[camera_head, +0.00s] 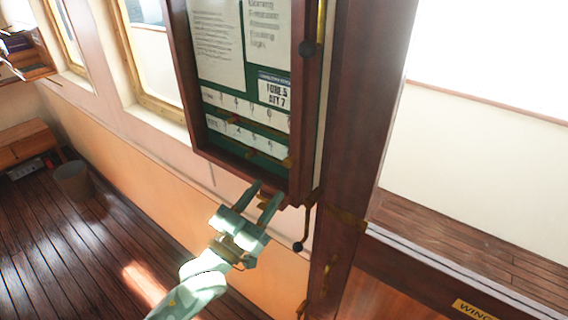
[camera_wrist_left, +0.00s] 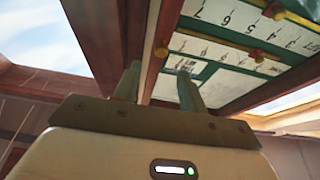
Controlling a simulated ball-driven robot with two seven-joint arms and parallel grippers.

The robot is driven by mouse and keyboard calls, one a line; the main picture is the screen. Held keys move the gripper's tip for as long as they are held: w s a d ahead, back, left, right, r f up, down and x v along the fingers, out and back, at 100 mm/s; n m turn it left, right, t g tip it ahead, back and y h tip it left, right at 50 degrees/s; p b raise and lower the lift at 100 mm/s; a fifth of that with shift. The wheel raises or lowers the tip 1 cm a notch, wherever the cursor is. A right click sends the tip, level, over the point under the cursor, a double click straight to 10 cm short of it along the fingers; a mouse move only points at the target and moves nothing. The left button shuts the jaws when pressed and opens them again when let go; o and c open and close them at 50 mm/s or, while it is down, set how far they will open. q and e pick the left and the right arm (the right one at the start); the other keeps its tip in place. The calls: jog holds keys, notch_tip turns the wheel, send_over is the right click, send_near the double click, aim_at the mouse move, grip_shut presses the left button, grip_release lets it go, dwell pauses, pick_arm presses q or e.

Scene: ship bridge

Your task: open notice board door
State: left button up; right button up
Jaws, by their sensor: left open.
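The notice board (camera_head: 198,134) is a wooden-framed case with a green back, white papers and rows of numbered strips, on the wall at top centre of the head view. I cannot tell its door apart from the frame. My left gripper (camera_head: 267,193) is open and empty, its fingers pointing up at the board's lower right corner. In the left wrist view the fingers (camera_wrist_left: 160,75) stand apart, with the board's wooden edge (camera_wrist_left: 168,35) between and beyond them. I cannot tell whether they touch it. My right gripper is not in view.
Brass handles with black knobs (camera_head: 299,248) hang beside a dark wooden post (camera_head: 352,130) right of the board. Brass-framed windows (camera_head: 155,50) are at left. A bin (camera_head: 73,182) stands on the plank floor, which is otherwise mostly clear. A labelled wooden panel (camera_head: 440,290) is lower right.

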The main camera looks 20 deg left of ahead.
aim_at(286, 164)
pick_arm(q)
jog(key=p+x, duration=0.1)
jog(key=x, duration=0.5)
jog(key=shift+w+r, duration=0.15)
jog(key=shift+w+d, duration=0.15)
jog(key=shift+w, duration=0.25)
grip_shut()
